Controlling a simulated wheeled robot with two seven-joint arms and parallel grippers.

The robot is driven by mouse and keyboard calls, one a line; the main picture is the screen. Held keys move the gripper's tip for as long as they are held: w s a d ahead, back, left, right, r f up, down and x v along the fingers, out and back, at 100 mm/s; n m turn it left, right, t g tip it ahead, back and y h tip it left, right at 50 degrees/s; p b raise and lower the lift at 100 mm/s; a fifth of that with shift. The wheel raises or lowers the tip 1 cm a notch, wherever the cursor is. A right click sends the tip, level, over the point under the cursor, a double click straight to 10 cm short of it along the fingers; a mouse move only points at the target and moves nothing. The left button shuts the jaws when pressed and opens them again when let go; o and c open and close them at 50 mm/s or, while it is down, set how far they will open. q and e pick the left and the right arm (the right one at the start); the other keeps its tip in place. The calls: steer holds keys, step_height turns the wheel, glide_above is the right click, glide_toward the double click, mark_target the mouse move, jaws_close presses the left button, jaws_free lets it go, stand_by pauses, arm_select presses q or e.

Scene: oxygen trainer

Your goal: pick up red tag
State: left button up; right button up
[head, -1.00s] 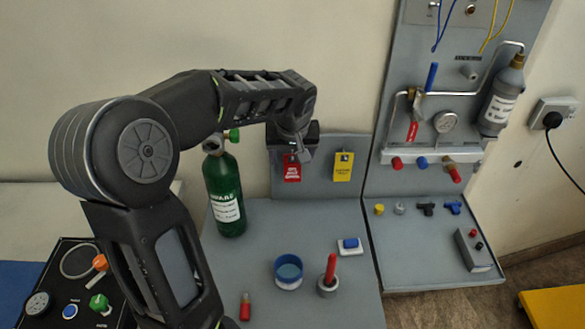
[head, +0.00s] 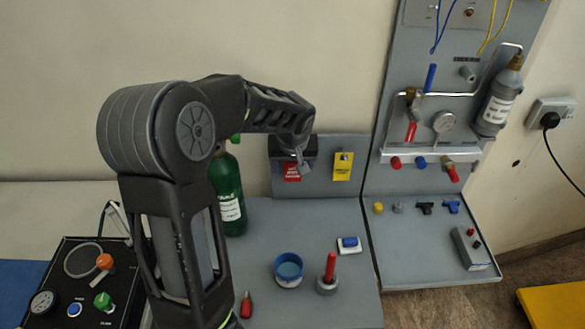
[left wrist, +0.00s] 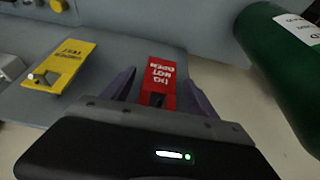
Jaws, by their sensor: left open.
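The red tag (head: 292,172) hangs on the grey back panel, left of the yellow tag (head: 343,166). In the head view my left gripper (head: 299,160) is in front of its upper part and hides some of it. In the left wrist view the red tag (left wrist: 160,82), with white "DO NOT OPEN" lettering, shows between the two spread fingers of my left gripper (left wrist: 158,90). A gap shows on each side of the tag, so the gripper is open around it or just before it; depth is hard to tell. My right gripper is not in view.
The green cylinder (head: 229,195) stands close left of the tag; it also shows at right in the left wrist view (left wrist: 285,70). A blue cup (head: 289,271), a red-handled tool (head: 329,270) and a blue-topped block (head: 349,246) stand on the grey bench (head: 330,217).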

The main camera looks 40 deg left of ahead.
arm_select(q)
steer(key=shift+c, duration=0.2)
steer(key=c, duration=1.4)
